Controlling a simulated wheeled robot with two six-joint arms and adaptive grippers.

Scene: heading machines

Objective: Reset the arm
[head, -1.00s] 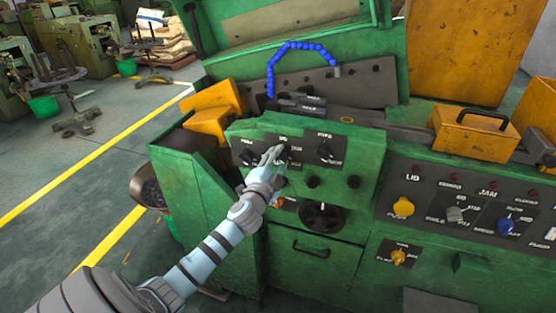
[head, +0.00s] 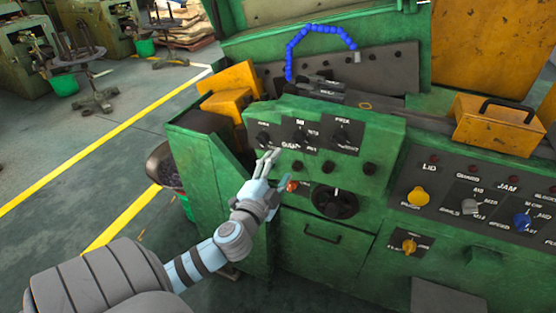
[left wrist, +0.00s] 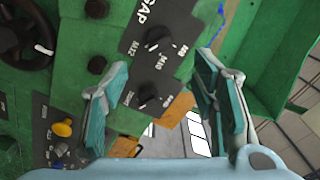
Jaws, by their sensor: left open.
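My left gripper (head: 267,178) is in front of the green machine's control box (head: 392,150), just below its upper row of black knobs. In the left wrist view its two fingers (left wrist: 160,105) are apart with nothing held between them. A black knob (left wrist: 155,95) on the dark label panel shows beyond the gap. My left arm comes in from the lower left, bent at the elbow. My right gripper is in neither view.
A right-hand panel carries a yellow button (head: 418,196), a grey knob and a blue knob (head: 522,221). A black handwheel-like dial (head: 335,202) sits below the control box. A blue segmented hose (head: 320,28) arches above. Open floor (head: 90,170) lies left.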

